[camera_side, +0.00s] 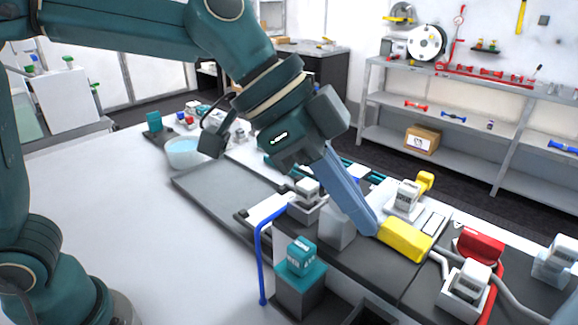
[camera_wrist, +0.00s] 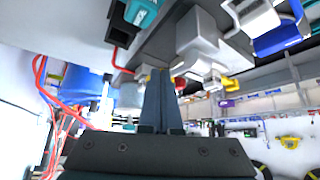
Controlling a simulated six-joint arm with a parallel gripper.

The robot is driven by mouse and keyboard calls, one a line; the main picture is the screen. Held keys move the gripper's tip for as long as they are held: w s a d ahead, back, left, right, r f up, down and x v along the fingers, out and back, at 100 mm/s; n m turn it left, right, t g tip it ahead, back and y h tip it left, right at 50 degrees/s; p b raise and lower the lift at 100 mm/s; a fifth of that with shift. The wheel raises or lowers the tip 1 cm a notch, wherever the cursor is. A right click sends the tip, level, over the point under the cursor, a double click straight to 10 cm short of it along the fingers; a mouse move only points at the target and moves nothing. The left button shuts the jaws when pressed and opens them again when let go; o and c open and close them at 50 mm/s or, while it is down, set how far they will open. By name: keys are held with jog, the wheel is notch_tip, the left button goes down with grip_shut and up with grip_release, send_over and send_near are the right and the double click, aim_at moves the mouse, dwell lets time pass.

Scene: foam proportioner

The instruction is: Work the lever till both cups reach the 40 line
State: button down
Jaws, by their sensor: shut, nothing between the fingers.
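My gripper (camera_side: 372,230) is shut, its long blue-grey fingers slanting down to the right. The fingertips are at the left end of a yellow block-shaped handle (camera_side: 405,240), which may be the lever; I cannot tell whether they touch it. I cannot pick out the two cups or a 40 line in either view. A pale grey block (camera_side: 337,230) stands just left of the fingers in the side view.
A teal-topped post (camera_side: 302,262) and an upright blue bent tube (camera_side: 262,255) stand in front. A red part (camera_side: 480,245) and grey hoses (camera_side: 508,292) lie right of the yellow block. A dark tray (camera_side: 225,198) lies at the left. White bench top is clear at far left.

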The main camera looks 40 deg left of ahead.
jog(key=shift+a, duration=0.1)
jog(key=shift+v, duration=2.6)
dwell(0.4)
jog(key=s+a+f+n+y, duration=0.2)
jog(key=s+a+f+n, duration=0.1)
jog(key=a+n, duration=0.1)
jog(key=s+a+f+n+t+y, duration=0.1)
jog(key=s+a+f+n+y, duration=0.1)
jog(key=a, duration=0.5)
jog(key=s+a+f+n+t+y, duration=0.1)
jog(key=s+a+f+n+y, duration=0.1)
jog(key=s+a+f+n, duration=0.2)
jog(key=shift+s+a+f+n+y, duration=0.35)
jog(key=shift+a+f+n, duration=0.3)
jog(key=shift+a+n, duration=0.4)
